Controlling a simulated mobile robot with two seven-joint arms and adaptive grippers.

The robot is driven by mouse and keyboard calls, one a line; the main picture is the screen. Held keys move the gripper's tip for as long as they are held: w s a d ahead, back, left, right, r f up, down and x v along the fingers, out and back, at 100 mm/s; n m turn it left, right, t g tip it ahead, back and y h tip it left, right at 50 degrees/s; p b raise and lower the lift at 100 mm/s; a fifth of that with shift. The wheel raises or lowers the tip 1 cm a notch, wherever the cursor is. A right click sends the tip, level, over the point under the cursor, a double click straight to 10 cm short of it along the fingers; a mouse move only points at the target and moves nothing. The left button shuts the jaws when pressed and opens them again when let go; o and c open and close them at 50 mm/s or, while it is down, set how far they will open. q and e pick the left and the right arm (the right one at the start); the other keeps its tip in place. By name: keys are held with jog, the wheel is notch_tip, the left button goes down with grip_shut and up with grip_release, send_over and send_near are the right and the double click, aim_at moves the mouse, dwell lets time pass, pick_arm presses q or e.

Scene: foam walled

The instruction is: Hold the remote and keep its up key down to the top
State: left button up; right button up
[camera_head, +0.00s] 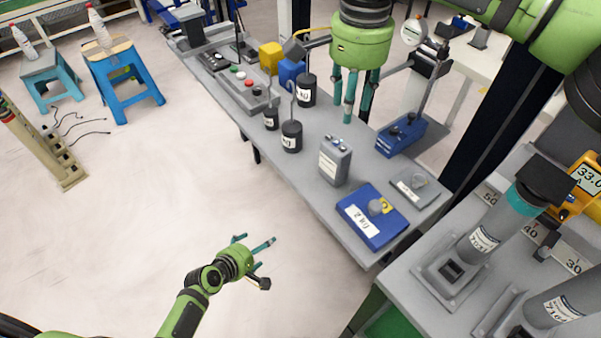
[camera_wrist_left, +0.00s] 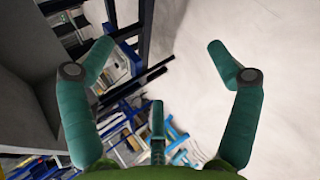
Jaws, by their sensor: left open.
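My right gripper (camera_head: 350,118) hangs over the grey bench with its teal fingers pointing down, apart, with nothing seen between them. My left gripper (camera_head: 261,248) is open and empty over the floor, left of the bench; its fingers (camera_wrist_left: 160,85) are spread in the left wrist view. A long grey box with red, green and white buttons (camera_head: 241,87) lies on the bench, left of the right gripper. It may be the remote, but I cannot tell for sure, and no up key can be made out. Neither gripper touches it.
The bench (camera_head: 268,163) holds black weights (camera_head: 292,136), a grey labelled block (camera_head: 335,160), a blue box (camera_head: 371,216) and a blue device (camera_head: 401,134). A second bench (camera_head: 408,287) with grey cylinders stands right. Blue stools (camera_head: 122,77) stand far left. The floor between is mostly clear.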

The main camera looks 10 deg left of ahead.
pick_arm(q)
jog(key=w+d+r+n+t+h, duration=0.1)
jog(key=w+r+n+t, duration=0.15)
jog(key=r, duration=0.45)
jog(key=w+d+r+n+t+h, duration=0.1)
jog(key=w+r+n, duration=0.25)
jog(key=r, duration=0.45)
jog(key=n+t+h, duration=0.2)
jog(key=n+h, duration=0.1)
jog(key=h, duration=0.1)
send_near(324, 161)
jog(key=w+a+f, duration=0.1)
jog(key=w+a, duration=0.6)
jog(key=s+d, duration=0.1)
jog(key=d, duration=0.1)
jog(key=s+d+g+h, duration=0.1)
jog(key=d, duration=0.2)
jog(key=s+d+r+h, duration=0.1)
jog(key=d, duration=0.2)
jog(key=shift+d+n+g, duration=0.1)
jog(key=shift+n+g, duration=0.15)
jog(key=shift+n, duration=0.15)
jog(key=shift+w+d, duration=0.1)
jog(key=shift+d, duration=0.2)
jog(key=x, duration=0.6)
jog(key=shift+w+d, duration=0.2)
jog(key=c, duration=0.9)
pick_arm(e)
grip_shut()
